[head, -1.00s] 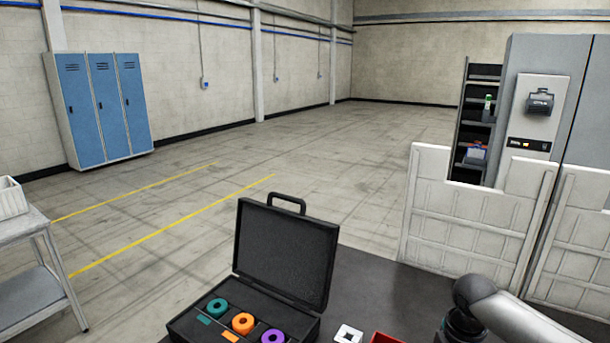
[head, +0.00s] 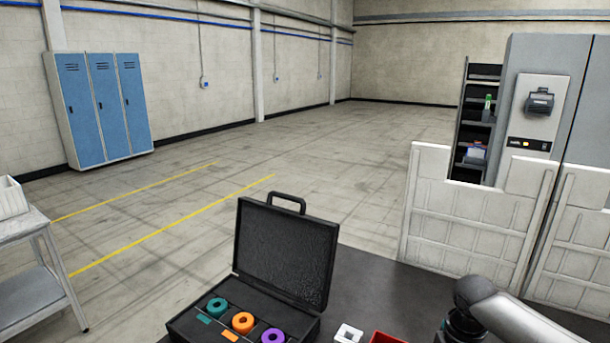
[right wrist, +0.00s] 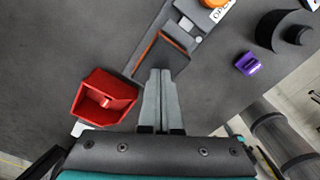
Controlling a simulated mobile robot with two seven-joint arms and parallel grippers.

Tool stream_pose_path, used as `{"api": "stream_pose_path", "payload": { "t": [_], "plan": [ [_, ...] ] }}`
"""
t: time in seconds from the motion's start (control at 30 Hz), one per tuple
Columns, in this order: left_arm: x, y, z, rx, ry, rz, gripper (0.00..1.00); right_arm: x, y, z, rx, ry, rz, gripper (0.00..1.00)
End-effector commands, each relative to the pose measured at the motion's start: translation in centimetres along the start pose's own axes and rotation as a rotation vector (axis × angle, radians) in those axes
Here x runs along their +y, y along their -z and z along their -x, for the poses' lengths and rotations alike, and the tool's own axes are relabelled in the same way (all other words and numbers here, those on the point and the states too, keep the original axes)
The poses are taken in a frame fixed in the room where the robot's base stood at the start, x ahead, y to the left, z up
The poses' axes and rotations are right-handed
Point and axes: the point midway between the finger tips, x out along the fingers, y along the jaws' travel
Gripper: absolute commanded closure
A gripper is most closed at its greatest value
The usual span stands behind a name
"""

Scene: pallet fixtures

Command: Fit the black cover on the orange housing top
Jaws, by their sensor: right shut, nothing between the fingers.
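In the right wrist view a dark square piece, which looks like the black cover (right wrist: 165,55), lies over an orange part. A thin orange edge of the housing (right wrist: 145,48) shows along its left side; I cannot tell whether the cover is fully seated. My right gripper (right wrist: 160,74) is shut and empty, its fingertips at the lower edge of the cover in the picture; I cannot tell whether they touch it. In the head view only my right arm shows at the lower right. My left gripper is not in view.
A red bin (right wrist: 90,92) stands left of the fingers. A purple part (right wrist: 248,63) and a dark round object (right wrist: 285,30) lie to the right. In the head view an open black case (head: 285,250) holds teal, orange and purple rings. White panels (head: 470,225) stand behind the table.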

Motion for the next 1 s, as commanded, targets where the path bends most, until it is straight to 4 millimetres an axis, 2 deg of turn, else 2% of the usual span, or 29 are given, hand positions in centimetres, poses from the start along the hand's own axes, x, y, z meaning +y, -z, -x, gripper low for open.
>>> {"api": "stream_pose_path", "payload": {
  "t": [0.37,1.0],
  "plan": [
    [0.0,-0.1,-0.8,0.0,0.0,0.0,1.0,0.0,0.0,-1.3,0.0,0.001,-0.001,1.0],
    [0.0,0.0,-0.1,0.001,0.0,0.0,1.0,-0.1,0.1,-1.4,0.002,0.001,0.0,1.0]
  ]
}}
